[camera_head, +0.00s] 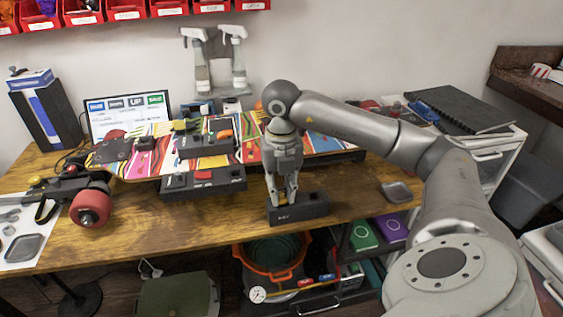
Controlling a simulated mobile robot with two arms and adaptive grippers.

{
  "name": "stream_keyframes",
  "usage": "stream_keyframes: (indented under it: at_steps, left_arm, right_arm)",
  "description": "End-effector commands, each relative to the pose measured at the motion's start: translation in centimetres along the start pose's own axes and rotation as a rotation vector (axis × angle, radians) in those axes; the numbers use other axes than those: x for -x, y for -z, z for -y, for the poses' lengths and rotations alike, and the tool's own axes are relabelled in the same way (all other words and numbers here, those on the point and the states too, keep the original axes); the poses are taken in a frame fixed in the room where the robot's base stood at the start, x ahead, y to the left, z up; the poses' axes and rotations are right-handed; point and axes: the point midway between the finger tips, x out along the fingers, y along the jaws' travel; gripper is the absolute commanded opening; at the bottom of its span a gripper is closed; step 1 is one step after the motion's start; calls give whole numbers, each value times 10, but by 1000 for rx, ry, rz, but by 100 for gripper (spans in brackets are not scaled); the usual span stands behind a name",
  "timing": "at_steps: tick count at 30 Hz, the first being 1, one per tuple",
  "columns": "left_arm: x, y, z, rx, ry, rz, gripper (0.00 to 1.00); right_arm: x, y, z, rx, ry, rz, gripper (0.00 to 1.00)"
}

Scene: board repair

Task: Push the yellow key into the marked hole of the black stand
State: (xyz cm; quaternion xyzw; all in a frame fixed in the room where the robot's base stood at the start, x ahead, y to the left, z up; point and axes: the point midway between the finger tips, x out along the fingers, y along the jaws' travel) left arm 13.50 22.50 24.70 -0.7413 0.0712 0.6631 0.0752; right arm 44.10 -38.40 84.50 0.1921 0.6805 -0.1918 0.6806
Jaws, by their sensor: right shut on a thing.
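The black stand (312,211) is a low dark block with small light lettering on its front face, near the front edge of the wooden table. My right gripper (281,203) points straight down at the left part of the stand. Its fingers are shut on the yellow key, of which only a tiny yellow bit (281,206) shows between the fingertips. The marked hole is hidden by the fingers, and I cannot tell how deep the key sits. My left gripper is not in view.
A colourful striped board (258,131) with dark modules lies behind the stand. A dark module with a red part (203,177) is to the left. A small grey dish (396,192) sits to the right. Bare wood (150,215) lies left of the stand. An orange basket (272,262) is below.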

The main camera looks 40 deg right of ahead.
Motion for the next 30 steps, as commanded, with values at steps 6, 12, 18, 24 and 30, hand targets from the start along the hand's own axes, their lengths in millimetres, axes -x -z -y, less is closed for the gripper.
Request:
stream_keyframes:
  at_steps: [6,12,18,24,30]
  left_arm:
    - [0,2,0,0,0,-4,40]
    - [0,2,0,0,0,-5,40]
    - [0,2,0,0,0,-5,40]
    - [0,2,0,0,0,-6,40]
    - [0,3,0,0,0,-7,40]
  right_arm:
    - [0,0,0,0,0,0,30]
    - [0,0,0,0,0,0,46]
    - [0,0,0,0,0,0,51]
    - [0,0,0,0,0,0,59]
    - [0,0,0,0,0,0,59]
